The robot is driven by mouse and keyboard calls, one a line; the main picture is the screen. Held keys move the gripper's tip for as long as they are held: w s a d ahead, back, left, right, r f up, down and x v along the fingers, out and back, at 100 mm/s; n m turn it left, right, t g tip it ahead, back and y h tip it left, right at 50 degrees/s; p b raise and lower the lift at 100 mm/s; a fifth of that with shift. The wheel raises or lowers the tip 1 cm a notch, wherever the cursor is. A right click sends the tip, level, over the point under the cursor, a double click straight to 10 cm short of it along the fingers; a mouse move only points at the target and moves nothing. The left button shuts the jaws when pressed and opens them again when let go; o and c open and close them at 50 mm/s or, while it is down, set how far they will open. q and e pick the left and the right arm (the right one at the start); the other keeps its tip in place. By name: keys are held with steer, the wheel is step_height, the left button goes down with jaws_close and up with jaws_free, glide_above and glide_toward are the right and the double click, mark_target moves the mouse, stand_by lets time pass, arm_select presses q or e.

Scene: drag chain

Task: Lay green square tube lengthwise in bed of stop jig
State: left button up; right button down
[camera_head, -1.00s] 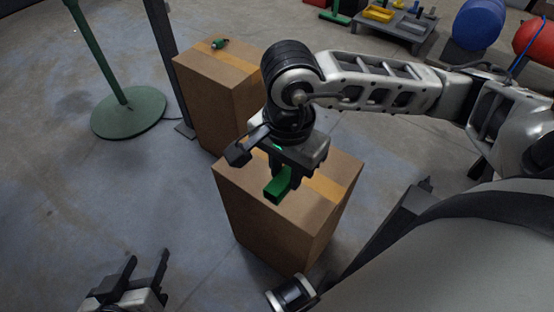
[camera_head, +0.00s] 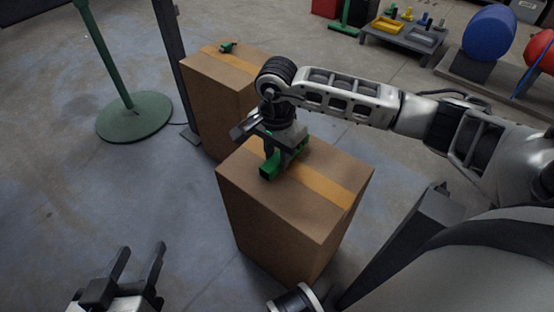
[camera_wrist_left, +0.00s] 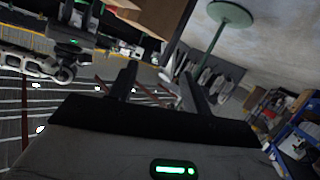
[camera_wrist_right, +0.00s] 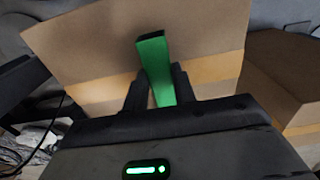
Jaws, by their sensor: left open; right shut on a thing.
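The green square tube (camera_head: 268,170) is over the near cardboard box (camera_head: 270,215), close to its far left corner. My right gripper (camera_head: 285,158) is shut on the tube, which sticks out on both sides of the fingers. In the right wrist view the tube (camera_wrist_right: 155,62) runs lengthwise between the fingers, with its dark open end outward. I cannot tell whether the tube touches the box top. My left gripper (camera_head: 140,268) is open and empty at the lower left, over the floor. I cannot make out a stop jig in any view.
A second cardboard box (camera_head: 215,105) stands behind, with a small green object (camera_head: 228,47) on top. A green post on a round base (camera_head: 135,117) stands at the left. A low table (camera_head: 400,42) with yellow trays is at the back right.

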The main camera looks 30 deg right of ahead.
steer(key=shift+f, duration=0.85)
steer(key=c, duration=1.1)
jaws_free()
steer(key=shift+c, duration=0.2)
